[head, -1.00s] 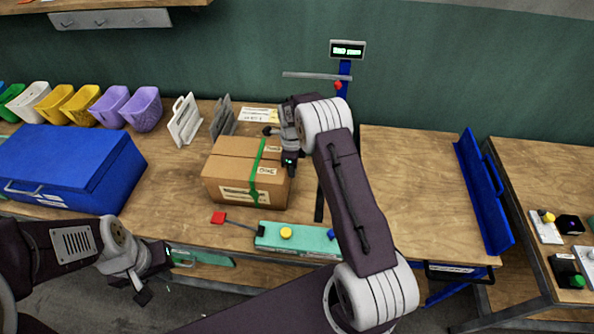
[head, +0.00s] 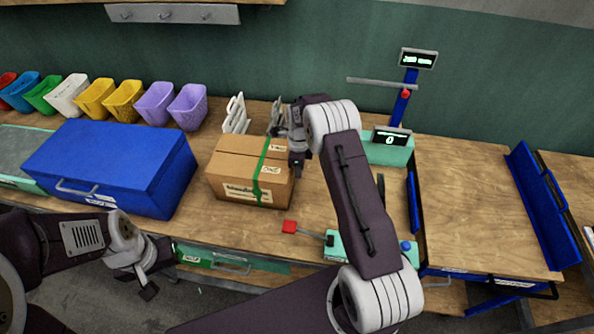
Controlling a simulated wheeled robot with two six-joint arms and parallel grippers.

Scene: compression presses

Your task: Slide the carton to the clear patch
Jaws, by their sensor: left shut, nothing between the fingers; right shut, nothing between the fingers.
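The carton (head: 232,172), a brown box with a green strap, sits upright on the wooden bench just right of the blue toolbox, with a narrow gap between them. My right gripper (head: 297,168) is shut and empty at the carton's right side, by its back right corner; whether it touches is hard to tell. My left gripper (head: 150,282) is shut and empty, low in front of the bench edge, away from the carton. No marked clear patch shows. Bare bench top (head: 316,200) lies right of the carton, partly hidden by my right arm.
The blue toolbox (head: 110,165) stands close on the carton's left. A row of coloured bins (head: 122,100) and a white rack (head: 235,115) stand behind. A scale display (head: 390,137) is back right. A red-ended lever (head: 289,227) sits at the front edge.

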